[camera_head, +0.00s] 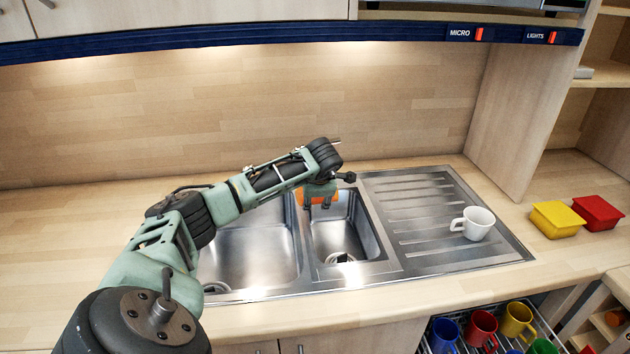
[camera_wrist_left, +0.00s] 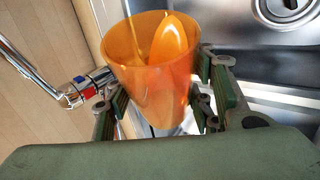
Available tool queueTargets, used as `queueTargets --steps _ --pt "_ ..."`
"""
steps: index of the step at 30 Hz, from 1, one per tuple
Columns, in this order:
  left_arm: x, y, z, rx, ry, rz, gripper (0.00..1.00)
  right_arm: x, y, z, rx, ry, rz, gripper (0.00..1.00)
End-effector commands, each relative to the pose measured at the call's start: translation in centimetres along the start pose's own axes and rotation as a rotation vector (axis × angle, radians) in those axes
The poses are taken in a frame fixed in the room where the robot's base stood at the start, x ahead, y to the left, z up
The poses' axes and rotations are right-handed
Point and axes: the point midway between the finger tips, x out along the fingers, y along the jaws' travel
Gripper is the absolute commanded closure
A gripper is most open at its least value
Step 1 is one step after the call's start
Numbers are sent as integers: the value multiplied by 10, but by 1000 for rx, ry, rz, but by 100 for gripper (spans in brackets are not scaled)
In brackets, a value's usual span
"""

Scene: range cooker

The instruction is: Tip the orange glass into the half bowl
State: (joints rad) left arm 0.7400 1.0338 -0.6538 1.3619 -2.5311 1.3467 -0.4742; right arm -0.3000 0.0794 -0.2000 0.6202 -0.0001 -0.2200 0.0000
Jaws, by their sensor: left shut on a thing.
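My left gripper (camera_head: 318,204) is shut on the orange glass (camera_head: 303,196) and holds it over the back part of the half bowl (camera_head: 335,235), the small basin right of the main one. Fingers and wrist cover much of the glass in the head view. In the left wrist view the see-through orange glass (camera_wrist_left: 150,75) sits between the finger pads (camera_wrist_left: 158,98), its mouth towards the top of the picture. A brighter orange leaf-like shape shows inside; I cannot tell what it is. The glass's exact tilt is unclear. My right gripper is not in view.
The large basin (camera_head: 250,255) is left of the half bowl. A white mug (camera_head: 477,224) stands on the drainer (camera_head: 420,205). A chrome tap (camera_wrist_left: 35,75) is close to the glass. Yellow (camera_head: 556,220) and red (camera_head: 597,213) boxes stand right. An open rack below holds coloured mugs (camera_head: 481,328).

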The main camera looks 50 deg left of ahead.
Motion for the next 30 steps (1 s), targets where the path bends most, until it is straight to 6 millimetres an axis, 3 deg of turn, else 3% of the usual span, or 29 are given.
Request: queueTargets --steps 30 --pt "3 -2 2 70 100 27 87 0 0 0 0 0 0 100"
